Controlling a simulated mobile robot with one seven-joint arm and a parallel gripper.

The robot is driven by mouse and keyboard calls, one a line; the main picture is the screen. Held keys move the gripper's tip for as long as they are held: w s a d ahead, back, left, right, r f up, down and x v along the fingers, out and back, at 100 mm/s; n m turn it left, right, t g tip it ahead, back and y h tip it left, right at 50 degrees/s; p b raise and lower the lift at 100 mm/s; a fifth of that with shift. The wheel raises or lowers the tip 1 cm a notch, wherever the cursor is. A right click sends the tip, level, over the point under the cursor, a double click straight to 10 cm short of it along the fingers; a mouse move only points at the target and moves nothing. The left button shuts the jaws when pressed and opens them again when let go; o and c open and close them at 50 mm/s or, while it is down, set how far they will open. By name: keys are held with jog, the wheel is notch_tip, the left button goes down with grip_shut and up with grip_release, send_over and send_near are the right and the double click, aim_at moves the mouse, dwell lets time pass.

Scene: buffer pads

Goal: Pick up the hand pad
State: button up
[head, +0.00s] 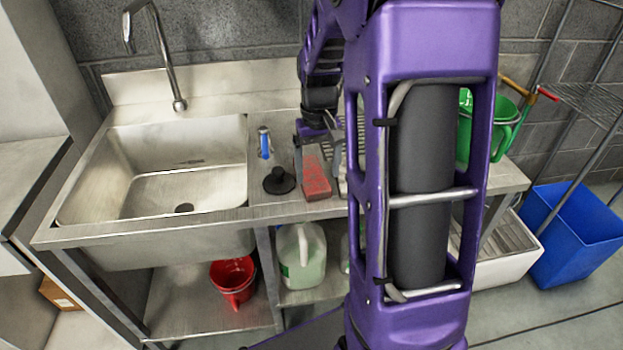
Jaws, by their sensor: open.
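A red block-like pad (317,178), which I take to be the hand pad, lies on the steel counter (268,208) right of the sink, near the front edge. My gripper (318,152) points down over the far end of the pad. Its jaws are open, with one finger at the left of the pad and the other at the right. I cannot tell whether either finger touches the pad. My purple arm hides the counter to the right of it.
A black round object (279,182) and a blue-and-white item (264,143) stand left of the pad. A pale object (342,182) is close on its right. The sink (160,175) is at left. A green bucket (507,125) stands right of my arm.

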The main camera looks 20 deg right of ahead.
aim_at(318, 188)
notch_tip(318, 188, down, 5)
jog(key=shift+d+f+b, duration=0.1)
jog(key=shift+f+b, duration=0.1)
jog(key=shift+b, duration=0.4)
jog(key=shift+w, duration=0.1)
jog(key=c, duration=1)
jog(key=shift+r+p, duration=1)
jog(key=shift+r, duration=4.05)
